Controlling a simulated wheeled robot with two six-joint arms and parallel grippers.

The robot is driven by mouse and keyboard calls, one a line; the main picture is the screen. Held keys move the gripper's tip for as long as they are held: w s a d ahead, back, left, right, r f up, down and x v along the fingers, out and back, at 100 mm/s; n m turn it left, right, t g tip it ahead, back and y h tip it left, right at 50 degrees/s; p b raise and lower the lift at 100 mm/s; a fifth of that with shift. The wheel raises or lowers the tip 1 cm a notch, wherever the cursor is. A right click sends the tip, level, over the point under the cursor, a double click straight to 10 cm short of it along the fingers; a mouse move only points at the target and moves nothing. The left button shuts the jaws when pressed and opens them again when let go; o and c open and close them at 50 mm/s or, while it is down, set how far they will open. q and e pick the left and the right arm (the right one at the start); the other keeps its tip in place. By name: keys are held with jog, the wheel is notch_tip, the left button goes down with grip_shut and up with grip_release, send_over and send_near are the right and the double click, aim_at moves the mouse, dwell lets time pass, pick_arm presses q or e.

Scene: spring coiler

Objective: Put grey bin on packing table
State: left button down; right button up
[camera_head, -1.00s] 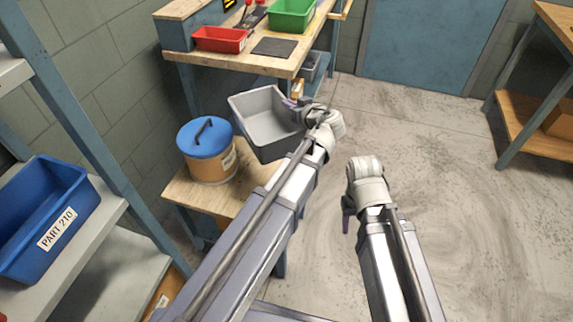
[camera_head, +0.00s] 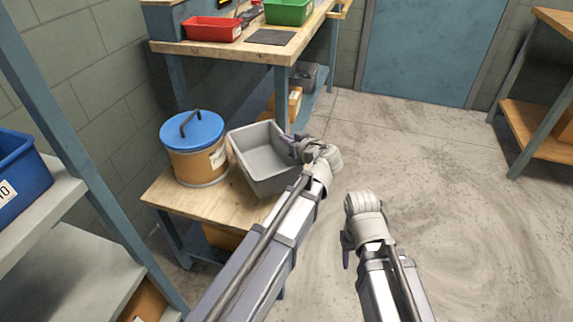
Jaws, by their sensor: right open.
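The grey bin (camera_head: 255,168) is an empty open-topped box, slightly tilted. It is beside the blue-lidded drum, over the right part of a low wooden table (camera_head: 160,194). I cannot tell whether its base touches that table. My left gripper (camera_head: 298,148) is shut on the bin's right rim; its fingers are partly hidden by the wrist. My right gripper (camera_head: 346,246) is open and empty, pointing down over the floor, apart from the bin. A wooden-topped workbench (camera_head: 225,50) stands behind; no label shows which table is the packing table.
A drum with a blue lid (camera_head: 196,165) stands left of the bin. The workbench holds a red bin (camera_head: 211,29), a green bin (camera_head: 290,12) and a dark mat (camera_head: 270,37). A shelf with a blue bin (camera_head: 20,175) is at left. Open floor (camera_head: 450,220) lies right.

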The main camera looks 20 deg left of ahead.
aim_at(286, 153)
pick_arm(q)
jog(key=shift+f+b, duration=2.3)
jog(key=shift+f, duration=0.55)
jog(key=shift+f, duration=0.15)
jog(key=c, duration=1)
grip_release()
jog(key=shift+c, duration=0.2)
jog(key=shift+r, duration=0.25)
